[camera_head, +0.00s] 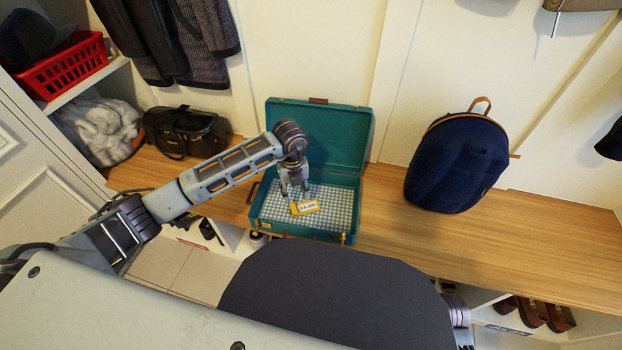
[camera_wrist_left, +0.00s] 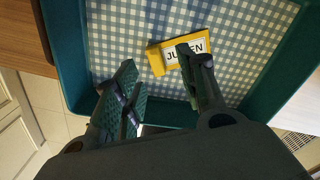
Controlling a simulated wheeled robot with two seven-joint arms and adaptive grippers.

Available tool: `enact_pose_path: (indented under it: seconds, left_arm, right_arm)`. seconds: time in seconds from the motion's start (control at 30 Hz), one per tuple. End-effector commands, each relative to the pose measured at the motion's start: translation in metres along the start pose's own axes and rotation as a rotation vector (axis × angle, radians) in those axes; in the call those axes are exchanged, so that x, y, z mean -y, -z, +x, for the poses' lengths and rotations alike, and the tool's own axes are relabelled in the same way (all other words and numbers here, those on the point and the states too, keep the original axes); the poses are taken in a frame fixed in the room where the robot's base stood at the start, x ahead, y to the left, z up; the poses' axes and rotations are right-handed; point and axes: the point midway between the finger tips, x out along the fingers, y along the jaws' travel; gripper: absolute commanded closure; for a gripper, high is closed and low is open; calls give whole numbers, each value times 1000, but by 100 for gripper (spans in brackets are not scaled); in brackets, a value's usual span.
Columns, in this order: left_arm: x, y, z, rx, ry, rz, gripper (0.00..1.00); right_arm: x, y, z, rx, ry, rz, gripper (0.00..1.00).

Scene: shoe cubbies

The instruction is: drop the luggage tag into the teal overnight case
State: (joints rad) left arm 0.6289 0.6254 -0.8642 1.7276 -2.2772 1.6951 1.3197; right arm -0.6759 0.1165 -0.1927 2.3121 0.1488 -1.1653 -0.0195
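The teal overnight case (camera_head: 347,139) stands open on the wooden bench, its lid raised against the wall. Its blue-and-white checked lining also shows in the left wrist view (camera_wrist_left: 110,45). The yellow luggage tag (camera_head: 305,207) with a white name label is inside the case walls, over the lining; whether it lies flat on it is hard to tell. My left gripper (camera_head: 294,191) points down into the case. In the left wrist view its fingers (camera_wrist_left: 160,88) are apart, with nothing between them. The right finger covers part of the tag (camera_wrist_left: 172,56). My right gripper is out of view.
A navy backpack (camera_head: 458,165) stands on the bench (camera_head: 560,222) to the right. A black duffel bag (camera_head: 186,131) is to the left, near a red basket (camera_head: 65,68) on a shelf. Dark coats (camera_head: 170,40) hang behind. Bench is clear between case and backpack.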

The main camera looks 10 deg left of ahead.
Motion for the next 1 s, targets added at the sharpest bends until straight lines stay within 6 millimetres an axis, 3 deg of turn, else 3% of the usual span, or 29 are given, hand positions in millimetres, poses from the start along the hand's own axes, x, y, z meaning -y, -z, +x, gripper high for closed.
enact_pose_path:
  seconds: [0.47,0.67,1.0]
  left_arm:
    - [0,-1,-7,1,0,-1,58]
    - [0,-1,-27,2,2,0,58]
    - [1,-1,-76,2,2,1,58]
  right_arm:
    - [1,1,0,-2,1,0,100]
    - [0,1,0,-1,1,0,100]
    - [0,0,0,-1,1,0,100]
